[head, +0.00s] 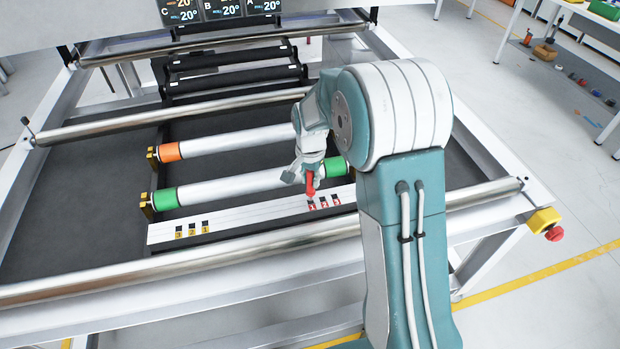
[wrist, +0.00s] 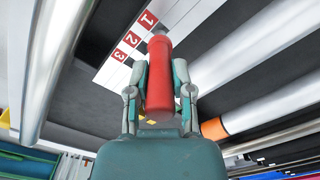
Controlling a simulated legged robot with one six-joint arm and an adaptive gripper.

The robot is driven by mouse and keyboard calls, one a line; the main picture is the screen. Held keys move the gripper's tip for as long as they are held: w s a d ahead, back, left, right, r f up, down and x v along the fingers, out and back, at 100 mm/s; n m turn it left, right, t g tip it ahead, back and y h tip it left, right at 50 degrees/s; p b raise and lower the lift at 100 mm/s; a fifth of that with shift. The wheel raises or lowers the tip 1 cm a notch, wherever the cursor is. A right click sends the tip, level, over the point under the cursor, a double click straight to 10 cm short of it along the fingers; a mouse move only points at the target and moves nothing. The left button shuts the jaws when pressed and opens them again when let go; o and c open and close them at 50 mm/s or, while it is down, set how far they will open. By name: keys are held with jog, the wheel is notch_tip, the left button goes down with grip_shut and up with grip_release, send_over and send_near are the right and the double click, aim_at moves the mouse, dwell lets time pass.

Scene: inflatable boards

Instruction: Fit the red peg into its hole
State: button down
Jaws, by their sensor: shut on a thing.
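My gripper (head: 304,176) is shut on the red peg (head: 310,185), with a finger on each side of it. In the wrist view the gripper (wrist: 160,90) holds the red peg (wrist: 159,80) by its body, and its narrower grey end points away toward the board. A pale board (head: 250,219) has black holes with red number labels (head: 325,205) on its right part. The peg is over the leftmost of these in the head view. In the wrist view the red labels (wrist: 132,39) read 1, 2 and 3. I cannot tell whether the peg's end touches the board.
Black holes with yellow labels (head: 191,233) are on the board's left part. Behind the board lie a green-ended roller (head: 235,190) and an orange-ended roller (head: 227,139). A metal rail (head: 190,262) runs along the front. A red button (head: 555,233) is at right.

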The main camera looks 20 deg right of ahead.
aim_at(310, 188)
jog(key=shift+f, duration=1.8)
jog(key=shift+c, duration=2.1)
grip_release()
notch_tip(310, 188, up, 12)
jog(key=shift+f, duration=0.1)
jog(key=s+r+n+t, duration=0.2)
jog(key=s+r+n, duration=0.2)
jog(key=s, duration=0.9)
jog(key=s+r+n+t, duration=0.3)
jog(key=s+r+n, duration=0.2)
jog(key=s, duration=0.9)
notch_tip(310, 188, up, 3)
jog(key=shift+r+t, duration=0.15)
jog(key=shift+t, duration=0.15)
